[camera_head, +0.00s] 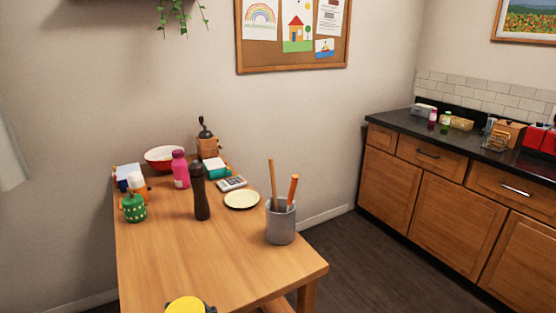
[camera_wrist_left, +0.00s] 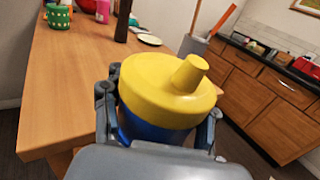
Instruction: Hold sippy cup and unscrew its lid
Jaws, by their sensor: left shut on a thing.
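The sippy cup (camera_wrist_left: 155,131) has a blue body and a wide yellow lid (camera_wrist_left: 160,92) with a short spout. In the left wrist view my left gripper (camera_wrist_left: 160,118) is shut around the cup's body, one finger on each side just below the lid. The lid is on the cup, and the cup's lower part is hidden by the gripper. In the head view only the yellow lid (camera_head: 186,305) and dark bits of the gripper show at the bottom edge, by the table's near end. My right gripper is in neither view.
The wooden table (camera_head: 200,260) bears a grey pot (camera_head: 281,224) with two sticks, a dark pepper mill (camera_head: 200,195), a plate (camera_head: 242,199), a pink bottle (camera_head: 180,172), a green jar (camera_head: 133,208) and a red bowl (camera_head: 163,158). Its near part is clear. A counter (camera_head: 440,140) stands right.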

